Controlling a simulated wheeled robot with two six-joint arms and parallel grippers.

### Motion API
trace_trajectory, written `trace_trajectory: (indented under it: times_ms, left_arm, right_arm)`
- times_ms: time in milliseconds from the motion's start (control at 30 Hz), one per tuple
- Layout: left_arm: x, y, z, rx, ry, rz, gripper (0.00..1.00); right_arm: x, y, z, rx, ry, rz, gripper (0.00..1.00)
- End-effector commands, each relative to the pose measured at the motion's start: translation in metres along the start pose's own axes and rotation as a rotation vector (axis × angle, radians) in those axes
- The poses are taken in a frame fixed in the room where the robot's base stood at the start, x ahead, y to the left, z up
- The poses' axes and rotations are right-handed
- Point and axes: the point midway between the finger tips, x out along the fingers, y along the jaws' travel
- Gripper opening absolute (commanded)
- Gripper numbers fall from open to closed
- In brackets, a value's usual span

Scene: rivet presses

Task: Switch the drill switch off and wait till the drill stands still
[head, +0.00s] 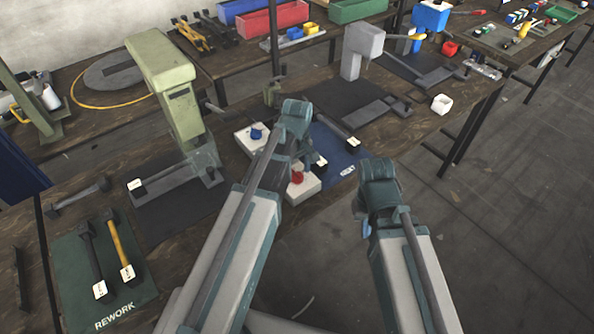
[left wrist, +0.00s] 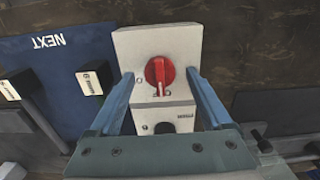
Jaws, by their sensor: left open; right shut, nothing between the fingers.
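A pale switch box (head: 306,187) with a red rotary knob (head: 297,177) stands on the bench beside a blue mat. In the left wrist view the red knob (left wrist: 159,72) sits on the box face (left wrist: 185,42), its grip running up and down in the picture. My left gripper (left wrist: 160,76) is open, its blue fingers at either side of the knob; I cannot tell whether they touch the box. In the head view my left wrist partly hides the box. My right gripper (head: 363,228) is shut and empty, off the bench edge. I cannot tell which machine is the drill, or whether it turns.
A green press (head: 178,95) stands left, a grey press (head: 361,48) behind. A pale box with a blue knob (head: 256,134) is close to my left wrist. The blue mat (head: 338,152) holds tagged tools. A green REWORK mat (head: 75,262) lies front left. Floor at right is clear.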

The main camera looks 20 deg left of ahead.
Motion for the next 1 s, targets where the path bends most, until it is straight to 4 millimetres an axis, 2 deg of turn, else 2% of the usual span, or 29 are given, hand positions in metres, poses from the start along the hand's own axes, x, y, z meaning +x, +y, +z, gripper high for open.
trace_trajectory:
  times_ms: [167,367,1000]
  left_arm:
    - [-0.002,0.000,0.000,0.000,0.000,0.000,0.83]
    - [-0.015,0.000,0.000,0.000,0.000,0.000,0.83]
    - [-0.106,0.000,0.000,0.000,0.000,0.000,0.83]
  right_arm:
    - [-0.002,0.000,0.000,0.000,0.000,0.000,0.00]
    - [-0.015,0.002,0.001,0.000,0.000,0.000,0.00]
    - [-0.106,0.010,0.006,0.000,0.000,0.000,0.00]
